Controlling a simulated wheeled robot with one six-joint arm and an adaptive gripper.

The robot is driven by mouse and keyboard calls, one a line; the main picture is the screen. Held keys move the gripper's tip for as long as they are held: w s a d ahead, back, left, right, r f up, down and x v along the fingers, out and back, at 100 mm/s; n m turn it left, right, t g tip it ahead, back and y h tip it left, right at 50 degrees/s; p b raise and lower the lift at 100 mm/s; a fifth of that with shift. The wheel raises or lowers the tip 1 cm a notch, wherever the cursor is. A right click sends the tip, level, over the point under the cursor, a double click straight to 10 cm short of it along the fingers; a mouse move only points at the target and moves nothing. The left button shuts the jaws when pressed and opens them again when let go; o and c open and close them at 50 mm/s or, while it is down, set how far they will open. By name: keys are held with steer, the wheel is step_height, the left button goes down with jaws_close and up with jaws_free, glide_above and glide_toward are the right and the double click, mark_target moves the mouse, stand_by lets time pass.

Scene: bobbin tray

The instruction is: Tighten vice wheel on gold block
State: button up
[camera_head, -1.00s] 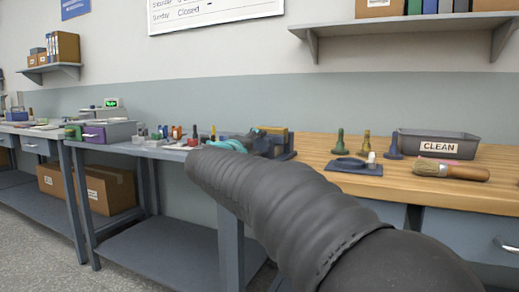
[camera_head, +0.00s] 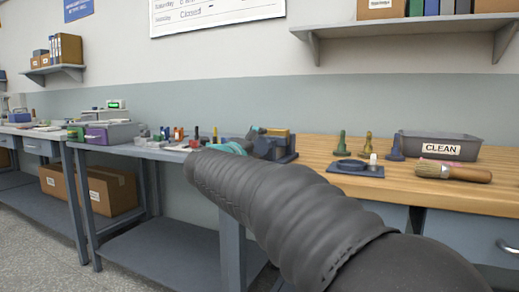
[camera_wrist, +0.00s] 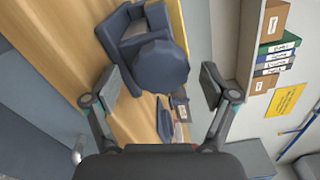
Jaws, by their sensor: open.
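The vice (camera_head: 283,156) stands at the left end of the wooden bench, with the gold block (camera_head: 276,132) at its top. The dark, many-sided vice wheel (camera_wrist: 158,68) faces the wrist camera. My gripper (camera_wrist: 161,85) is open, with one finger on each side of the wheel and visible gaps to both. In the head view, my dark sleeved arm hides part of the gripper and the wheel.
To the right on the bench are a dark fixture plate (camera_head: 345,168), several coloured pegs, a grey CLEAN bin (camera_head: 480,148) and a brush (camera_head: 455,173). Small items crowd the grey table to the left. A shelf (camera_wrist: 251,50) with binders shows in the wrist view.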

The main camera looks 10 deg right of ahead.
steer(key=v, duration=1.1)
steer(key=shift+s, duration=0.1)
